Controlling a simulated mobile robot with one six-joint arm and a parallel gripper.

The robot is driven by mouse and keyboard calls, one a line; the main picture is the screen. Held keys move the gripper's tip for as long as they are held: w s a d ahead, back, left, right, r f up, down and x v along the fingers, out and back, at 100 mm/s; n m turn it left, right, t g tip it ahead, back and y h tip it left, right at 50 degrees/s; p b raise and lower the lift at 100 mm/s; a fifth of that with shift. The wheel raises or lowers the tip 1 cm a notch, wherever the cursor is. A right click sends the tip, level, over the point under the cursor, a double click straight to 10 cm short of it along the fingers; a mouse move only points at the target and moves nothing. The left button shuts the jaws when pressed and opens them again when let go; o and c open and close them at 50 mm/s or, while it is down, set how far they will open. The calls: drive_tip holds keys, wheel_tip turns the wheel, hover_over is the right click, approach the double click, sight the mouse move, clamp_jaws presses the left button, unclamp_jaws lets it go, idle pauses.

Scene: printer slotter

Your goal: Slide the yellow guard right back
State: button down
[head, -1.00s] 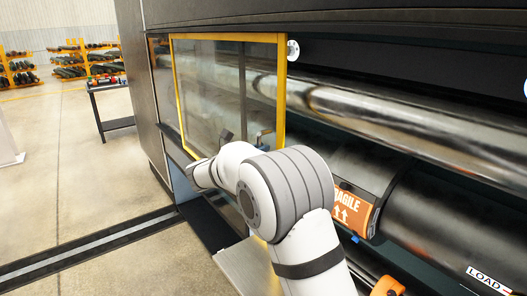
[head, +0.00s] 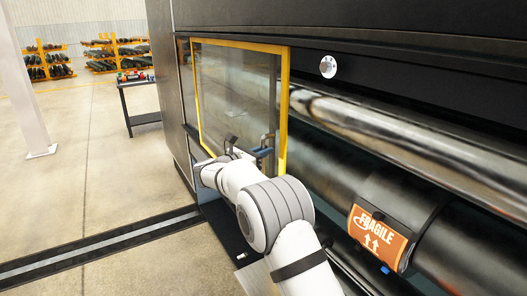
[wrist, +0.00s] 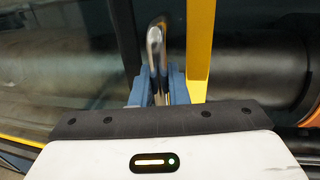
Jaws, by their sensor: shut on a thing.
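The yellow guard (head: 284,110) is a clear panel in a yellow frame, on the left part of the machine front in the head view. Its yellow right post also shows in the wrist view (wrist: 200,50). A shiny upright metal handle (wrist: 155,45) stands on the panel just left of that post. My gripper (wrist: 158,88) has its blue fingers on both sides of the handle, shut on it. In the head view my gripper (head: 262,151) is at the guard's lower right, partly hidden by my own arm.
A round white knob (head: 328,66) is above. A floor rail (head: 100,245) runs at lower left. A small table (head: 140,100) stands behind on open floor.

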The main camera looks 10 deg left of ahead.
drive_tip(key=c, duration=1.5)
unclamp_jaws()
drive_tip(key=v, duration=0.8)
drive_tip(key=shift+d, duration=0.1)
